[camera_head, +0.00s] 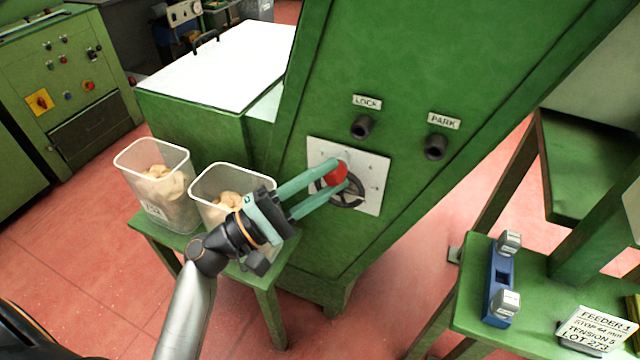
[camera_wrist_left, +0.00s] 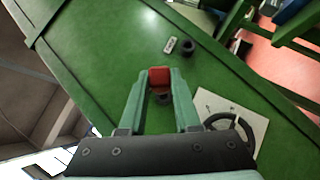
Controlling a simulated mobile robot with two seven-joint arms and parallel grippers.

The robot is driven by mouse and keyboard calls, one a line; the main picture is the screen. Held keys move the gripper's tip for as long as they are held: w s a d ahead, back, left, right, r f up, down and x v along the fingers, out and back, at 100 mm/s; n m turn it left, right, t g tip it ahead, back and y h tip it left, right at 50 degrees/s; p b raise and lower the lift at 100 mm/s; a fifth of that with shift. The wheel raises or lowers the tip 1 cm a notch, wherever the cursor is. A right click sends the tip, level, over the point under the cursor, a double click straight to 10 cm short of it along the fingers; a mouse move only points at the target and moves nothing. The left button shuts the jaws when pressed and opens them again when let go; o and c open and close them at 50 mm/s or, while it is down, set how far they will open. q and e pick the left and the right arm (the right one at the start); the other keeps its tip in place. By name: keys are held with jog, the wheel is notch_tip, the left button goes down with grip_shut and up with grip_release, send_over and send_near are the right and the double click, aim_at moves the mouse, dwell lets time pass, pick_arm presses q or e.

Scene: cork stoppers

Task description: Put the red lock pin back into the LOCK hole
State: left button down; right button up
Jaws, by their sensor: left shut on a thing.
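My left gripper (camera_head: 338,174) is shut on the red lock pin (camera_head: 336,173), in front of the white dial plate (camera_head: 375,173) on the green machine. The left wrist view also shows the red pin (camera_wrist_left: 159,75) between the fingertips of my left gripper (camera_wrist_left: 159,78); its shaft is not clearly visible. The LOCK hole (camera_head: 362,127), a dark collar under the LOCK label, is above the plate and looks empty. The pin is apart from it, lower and to the left in the head view. The PARK hole (camera_head: 436,147) is further right and looks empty. My right gripper is not in view.
A black handwheel (camera_head: 347,198) on the plate is partly behind the gripper. Two clear bins of corks (camera_head: 150,200) stand on a green stand to the left. A green bench (camera_head: 470,308) with a blue holder (camera_head: 497,280) and a feeder sign (camera_head: 597,328) is at right.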

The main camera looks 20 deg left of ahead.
pick_arm(q)
jog(key=shift+w, duration=1.25)
jog(key=w, duration=0.2)
jog(key=shift+w+d, duration=0.1)
jog(key=shift+w, duration=0.25)
jog(key=shift+w+b, duration=0.65)
jog(key=shift+w, duration=1.1)
dwell(1.5)
jog(key=c, duration=0.5)
grip_release()
jog(key=shift+c, duration=0.2)
